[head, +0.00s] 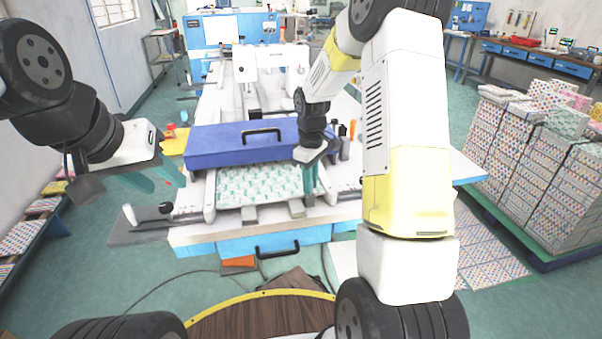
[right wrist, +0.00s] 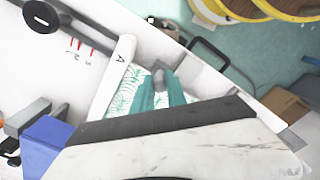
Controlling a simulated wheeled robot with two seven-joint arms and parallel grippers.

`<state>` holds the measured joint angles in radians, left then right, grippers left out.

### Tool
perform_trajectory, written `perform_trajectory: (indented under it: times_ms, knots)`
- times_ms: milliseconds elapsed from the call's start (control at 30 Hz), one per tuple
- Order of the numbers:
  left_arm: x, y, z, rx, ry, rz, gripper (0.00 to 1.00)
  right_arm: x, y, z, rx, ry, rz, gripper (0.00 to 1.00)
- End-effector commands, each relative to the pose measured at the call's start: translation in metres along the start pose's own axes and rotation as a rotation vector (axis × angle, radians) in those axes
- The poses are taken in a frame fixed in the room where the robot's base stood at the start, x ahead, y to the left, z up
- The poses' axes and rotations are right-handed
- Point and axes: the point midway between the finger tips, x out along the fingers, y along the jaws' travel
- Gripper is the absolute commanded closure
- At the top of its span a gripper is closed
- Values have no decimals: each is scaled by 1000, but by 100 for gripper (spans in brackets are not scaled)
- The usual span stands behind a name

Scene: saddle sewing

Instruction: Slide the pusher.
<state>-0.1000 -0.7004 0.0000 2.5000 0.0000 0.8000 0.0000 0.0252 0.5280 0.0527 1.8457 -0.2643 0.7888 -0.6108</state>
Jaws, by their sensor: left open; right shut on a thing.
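My right gripper (head: 309,182) reaches down over the right front of the sewing machine's table. In the right wrist view its teal fingers (right wrist: 163,92) are shut on a small grey upright piece (right wrist: 159,76), which I take to be the pusher. In the head view a grey tab (head: 297,209) shows just below the fingers, at the front edge of the green-patterned fabric (head: 258,184). A second grey tab (head: 250,214) stands to its left. My left gripper (head: 164,178) is open and empty, in the air left of the table.
A blue box-like bar (head: 225,153) with a black handle lies across the table behind the fabric. A rod with a black knob (head: 166,207) sticks out at the left. A blue drawer (head: 290,241) with a black handle is below. Stacked patterned packs (head: 530,170) stand at the right.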

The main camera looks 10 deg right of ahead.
Motion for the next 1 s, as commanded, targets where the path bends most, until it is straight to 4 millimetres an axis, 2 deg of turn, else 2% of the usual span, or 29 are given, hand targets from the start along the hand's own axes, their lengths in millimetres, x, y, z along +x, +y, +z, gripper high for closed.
perform_trajectory:
  times_ms: [33,133,433,533,833,1000]
  knots:
    - [0,0,0,0,0,0,58,-1,1,0,1,2,2,81]
    - [0,0,0,0,0,0,58,-1,0,0,1,1,1,61]
    - [0,0,0,0,-1,0,58,-1,0,0,1,0,0,60]
    - [0,0,0,0,-1,0,58,-7,0,0,1,1,2,60]
    - [0,0,0,0,-1,0,58,-56,1,0,1,4,4,60]
    - [0,0,0,0,-1,0,58,-74,0,0,1,2,2,60]
